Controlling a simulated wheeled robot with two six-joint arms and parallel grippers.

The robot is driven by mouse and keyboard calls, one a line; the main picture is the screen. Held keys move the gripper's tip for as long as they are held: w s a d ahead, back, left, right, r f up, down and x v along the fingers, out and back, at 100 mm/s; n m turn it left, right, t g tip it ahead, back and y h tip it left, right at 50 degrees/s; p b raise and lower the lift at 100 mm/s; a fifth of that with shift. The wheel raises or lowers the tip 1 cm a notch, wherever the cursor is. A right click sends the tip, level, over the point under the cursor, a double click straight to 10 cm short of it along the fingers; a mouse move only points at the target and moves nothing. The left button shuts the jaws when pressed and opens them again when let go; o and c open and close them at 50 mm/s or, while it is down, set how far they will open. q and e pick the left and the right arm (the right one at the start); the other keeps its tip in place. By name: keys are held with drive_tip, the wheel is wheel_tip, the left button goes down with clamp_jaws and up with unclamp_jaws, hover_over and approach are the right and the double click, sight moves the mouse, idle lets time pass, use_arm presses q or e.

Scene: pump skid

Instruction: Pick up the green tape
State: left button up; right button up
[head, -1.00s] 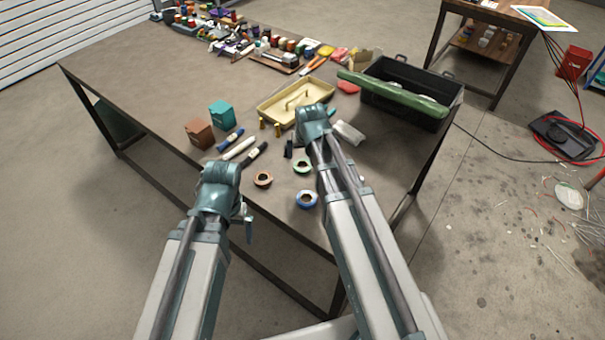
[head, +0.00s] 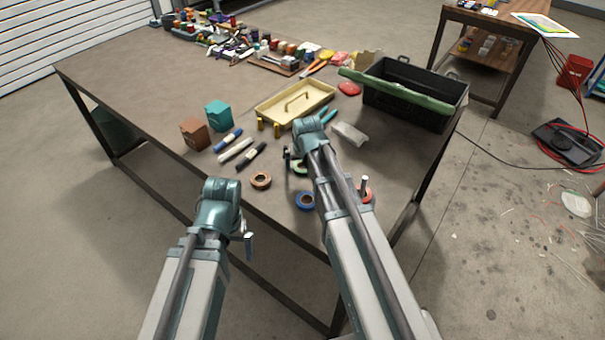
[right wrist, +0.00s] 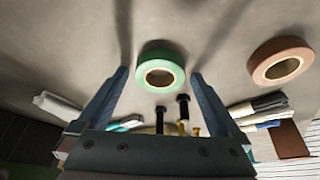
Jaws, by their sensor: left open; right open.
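The green tape (head: 299,168) lies on the table, partly hidden behind my right arm in the head view. In the right wrist view the green tape (right wrist: 160,59) is a whole roll with a brown core. My right gripper (right wrist: 160,76) is open, with one finger on each side of the roll in that picture. I cannot tell how far it is from the tape, and nothing is held. In the head view the right gripper is mostly hidden by its arm. My left gripper (head: 249,243) is mostly hidden, low at the table's front edge, away from the tape.
A brown-orange tape (head: 261,180), a blue tape (head: 305,201) and a red tape (head: 367,194) lie nearby. Markers (head: 238,150), a yellow tray (head: 275,107) and a black toolbox (head: 398,106) stand beyond.

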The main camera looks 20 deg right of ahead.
drive_tip(key=c, duration=1.1)
drive_tip(key=shift+r, duration=0.2)
wheel_tip(320, 180, up, 10)
drive_tip(key=p, duration=1)
drive_tip(key=shift+f, duration=0.1)
drive_tip(key=shift+s, duration=0.1)
